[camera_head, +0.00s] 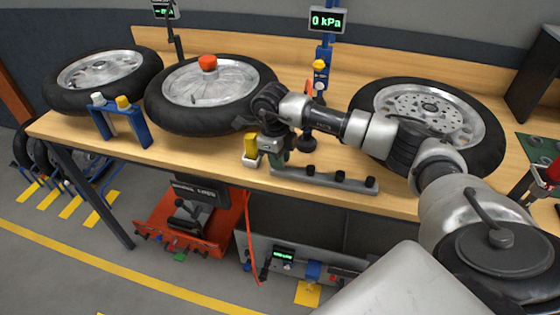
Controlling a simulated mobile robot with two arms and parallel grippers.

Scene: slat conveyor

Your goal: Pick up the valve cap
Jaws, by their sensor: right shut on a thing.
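My right gripper (270,154) reaches in from the right, low over the front edge of the bench, at the left end of a grey rail (290,176). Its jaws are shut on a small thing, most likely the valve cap. The fingers hide it, so I cannot make out its shape or whether it is clear of the rail. Several small black knobs stand along the rail to the right of the gripper. My left gripper is not in view.
Wheels lie on the wooden bench: one far left (101,72), one with an orange cap (208,62) at its hub, and one at right (425,112) behind my arm. A blue stand (137,128) is left of the gripper. A gauge (328,20) reads 0 kPa.

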